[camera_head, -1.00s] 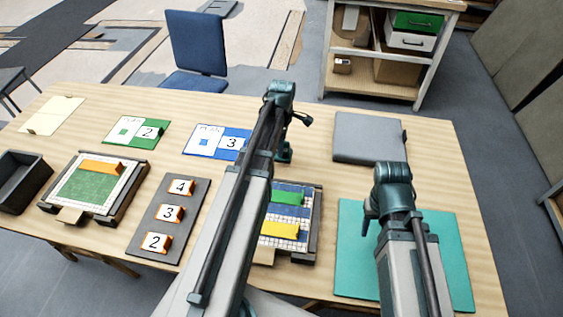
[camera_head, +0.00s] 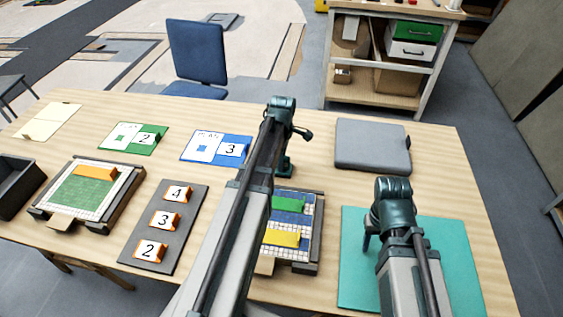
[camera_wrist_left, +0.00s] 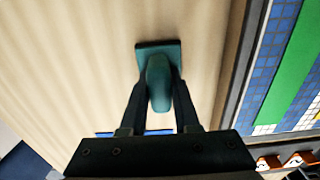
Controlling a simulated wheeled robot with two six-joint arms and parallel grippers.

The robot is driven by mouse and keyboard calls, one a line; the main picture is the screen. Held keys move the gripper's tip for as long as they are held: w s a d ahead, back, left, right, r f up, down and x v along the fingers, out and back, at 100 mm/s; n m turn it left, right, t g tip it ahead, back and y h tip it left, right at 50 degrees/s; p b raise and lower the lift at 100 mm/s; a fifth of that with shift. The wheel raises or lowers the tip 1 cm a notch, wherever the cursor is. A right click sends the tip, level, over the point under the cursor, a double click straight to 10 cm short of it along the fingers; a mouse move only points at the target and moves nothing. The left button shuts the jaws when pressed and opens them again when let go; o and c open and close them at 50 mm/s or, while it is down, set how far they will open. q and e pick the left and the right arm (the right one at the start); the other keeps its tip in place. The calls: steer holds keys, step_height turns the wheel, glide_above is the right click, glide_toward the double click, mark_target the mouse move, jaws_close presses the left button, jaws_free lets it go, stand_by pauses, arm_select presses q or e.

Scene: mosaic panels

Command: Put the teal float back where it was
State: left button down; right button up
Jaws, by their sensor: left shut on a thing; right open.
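The teal float (camera_wrist_left: 158,48) shows in the left wrist view, its raised grip between the two fingers of my left gripper (camera_wrist_left: 162,98). My left gripper is shut on it over bare wood. In the head view my left gripper (camera_head: 284,168) is just behind the right mosaic panel (camera_head: 318,215). I cannot tell whether the float touches the table. My right gripper (camera_head: 368,238) is open and empty over the teal mat (camera_head: 455,260).
Blue (camera_head: 216,146) and green (camera_head: 134,139) cards lie left of my left gripper. A grey pad (camera_head: 372,146) lies to its right. A dark board (camera_head: 143,240) holds number blocks. The left mosaic panel (camera_head: 125,190) and a dark bin (camera_head: 22,190) stand further left.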

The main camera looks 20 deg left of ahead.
arm_select(q)
steer(key=c, duration=0.6)
jaws_free()
steer(key=shift+c, duration=0.2)
steer(key=shift+r, duration=0.1)
arm_select(e)
steer(key=shift+r, duration=0.1)
arm_select(q)
step_height(320, 180, up, 12)
steer(key=p, duration=1.2)
steer(key=shift+d+r+p, duration=0.1)
steer(key=shift+p, duration=0.2)
steer(key=shift+s+d+m, duration=0.15)
steer(key=shift+d+m, duration=0.15)
steer(key=shift+d, duration=0.05)
steer(key=s+d+m, duration=0.8)
steer(key=d+m, duration=0.3)
steer(key=m, duration=0.1)
steer(key=s+d+m+y, duration=0.1)
steer(key=s+d+m, duration=0.8)
steer(key=d+m, duration=0.2)
steer(key=shift+d+m, duration=0.2)
steer(key=shift+m, duration=0.4)
arm_select(e)
step_height(320, 180, up, 12)
